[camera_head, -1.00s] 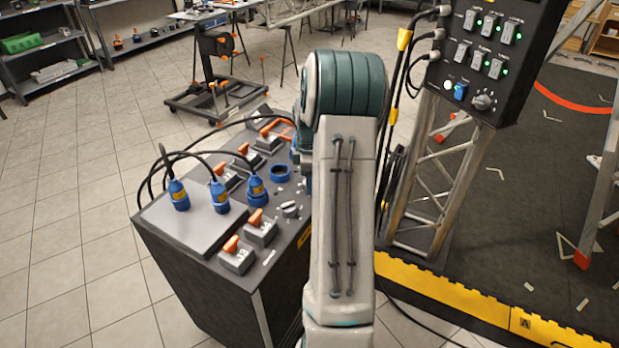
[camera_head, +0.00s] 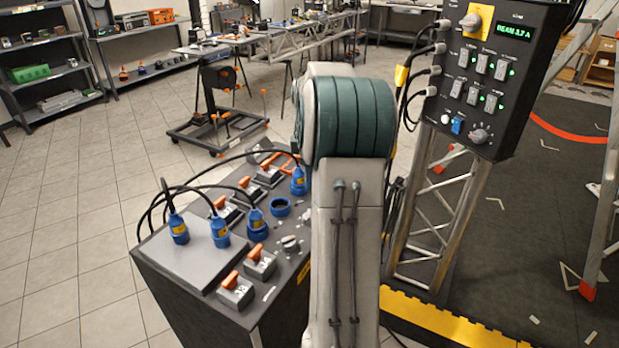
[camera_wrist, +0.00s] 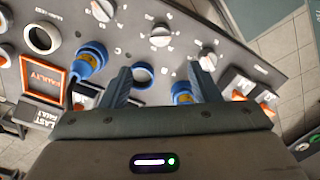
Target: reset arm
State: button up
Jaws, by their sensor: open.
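My gripper (camera_wrist: 163,84) is open in the wrist view, its two dark fingers apart above the control panel top (camera_wrist: 225,42). Nothing is clasped between them. A blue plug (camera_wrist: 182,93) and an empty blue ring socket (camera_wrist: 143,75) show beyond the gap between the fingers. Another blue plug (camera_wrist: 90,60) lies left of the left finger. In the head view my raised arm covers the middle, and my gripper is hidden behind it. The console (camera_head: 205,268) with blue plugs, cables and orange-handled switches stands left of the arm.
An orange-framed FAULTY tray (camera_wrist: 42,82) lies left in the wrist view. A switch box (camera_head: 487,75) reading BEAM 3.7 A is on a truss tower (camera_head: 440,225), close right of my arm. A wheeled stand (camera_head: 215,115) is behind. The floor left of the console is clear.

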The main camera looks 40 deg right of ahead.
dwell(0.4)
jog(key=s+a+r+m+t+p, duration=0.1)
jog(key=s+a+r+m, duration=0.15)
jog(key=a, duration=0.65)
jog(key=s+a+r+m+p, duration=0.15)
jog(key=s+a+r, duration=0.25)
jog(key=a, duration=0.5)
jog(key=s+a+f+m+t+p, duration=0.1)
jog(key=s+a+f+m, duration=0.1)
jog(key=s+a+m, duration=0.4)
jog(key=s+a, duration=0.5)
jog(key=s, duration=0.2)
jog(key=shift+s+a+f+m+t, duration=0.15)
jog(key=shift+s+a+m+t, duration=0.05)
jog(key=shift+a+m+t, duration=0.2)
